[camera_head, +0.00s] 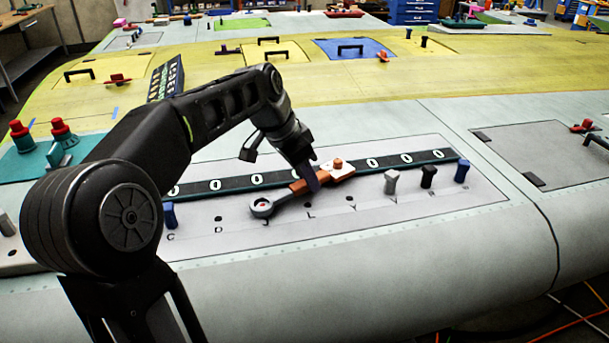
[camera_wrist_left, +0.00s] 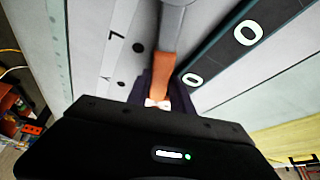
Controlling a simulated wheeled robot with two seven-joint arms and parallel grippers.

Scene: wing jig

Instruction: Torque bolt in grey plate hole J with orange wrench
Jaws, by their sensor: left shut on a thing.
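The orange wrench (camera_head: 298,189) lies low over the grey plate (camera_head: 330,228), its grey ring head (camera_head: 262,207) at the lower left, above the letter J. A small reddish spot shows inside the ring; I cannot tell whether the ring sits around a bolt. Hole J itself is hidden by the ring. My left gripper (camera_head: 312,184) is shut on the orange handle. In the left wrist view the handle (camera_wrist_left: 165,72) runs up between the dark fingers (camera_wrist_left: 160,94), and the ring is out of frame. My right gripper is not in view.
A dark strip with white ovals (camera_head: 235,184) runs behind the wrench. Blue (camera_head: 462,171), black (camera_head: 429,177) and grey (camera_head: 391,182) pegs stand to the right, another blue peg (camera_head: 169,215) to the left.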

